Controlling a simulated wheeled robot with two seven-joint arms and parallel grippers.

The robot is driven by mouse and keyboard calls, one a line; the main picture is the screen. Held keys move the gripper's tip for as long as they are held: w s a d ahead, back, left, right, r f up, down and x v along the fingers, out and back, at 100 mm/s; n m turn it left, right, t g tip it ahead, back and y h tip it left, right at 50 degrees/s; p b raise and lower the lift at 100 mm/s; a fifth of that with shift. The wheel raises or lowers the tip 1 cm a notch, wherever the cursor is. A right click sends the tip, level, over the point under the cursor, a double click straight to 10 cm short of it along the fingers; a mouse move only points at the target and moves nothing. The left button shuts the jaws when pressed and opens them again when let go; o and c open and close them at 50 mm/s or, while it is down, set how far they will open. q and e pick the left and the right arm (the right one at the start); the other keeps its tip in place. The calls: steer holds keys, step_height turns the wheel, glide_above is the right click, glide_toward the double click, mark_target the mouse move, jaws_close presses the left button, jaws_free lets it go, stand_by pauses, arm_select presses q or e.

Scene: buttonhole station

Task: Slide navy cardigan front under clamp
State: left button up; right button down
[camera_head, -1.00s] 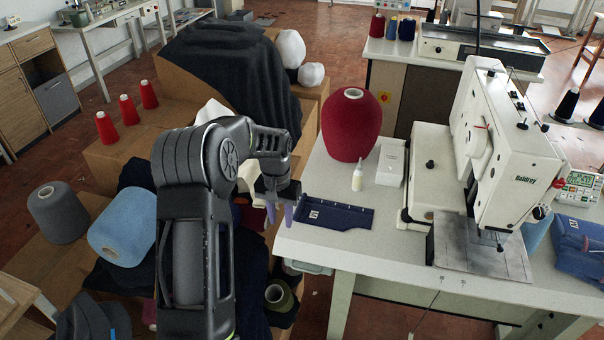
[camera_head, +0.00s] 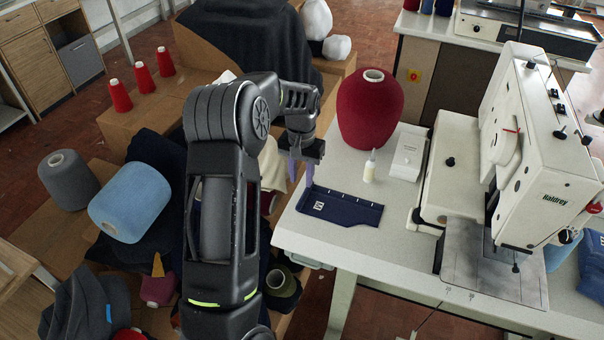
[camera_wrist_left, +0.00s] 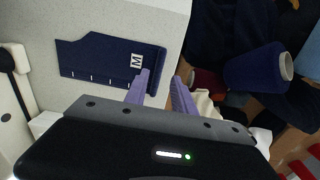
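The navy cardigan front (camera_head: 345,210) lies flat on the table, a white "M" label at its left end. The wrist view also shows the cardigan front (camera_wrist_left: 95,58). My left gripper (camera_head: 301,178) is at the table's left edge, just behind the labelled end. In the wrist view its purple fingers (camera_wrist_left: 160,76) are apart with nothing clearly between them. One finger overlaps the navy piece's edge; the other is past the table edge. I cannot tell whether they touch it. The clamp area under the Baldrey machine's head (camera_head: 515,262) is small and unclear. My right gripper is not in view.
The white buttonhole machine (camera_head: 545,160) stands right, over a metal plate (camera_head: 480,270). A red yarn cone (camera_head: 370,108), small bottle (camera_head: 370,166) and white box (camera_head: 408,155) stand behind the cardigan front. Bare table lies between the cardigan front and the plate.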

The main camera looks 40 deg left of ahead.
mark_target(302, 199)
arm_select(q)
step_height(302, 199, down, 6)
steer(key=b, duration=0.3)
steer(key=shift+r+p, duration=0.1)
steer(key=shift+p, duration=0.4)
steer(key=shift+f, duration=0.25)
steer(key=shift+f+b, duration=0.5)
steer(key=shift+f, duration=0.5)
stand_by(0.3)
steer(key=shift+c, duration=0.5)
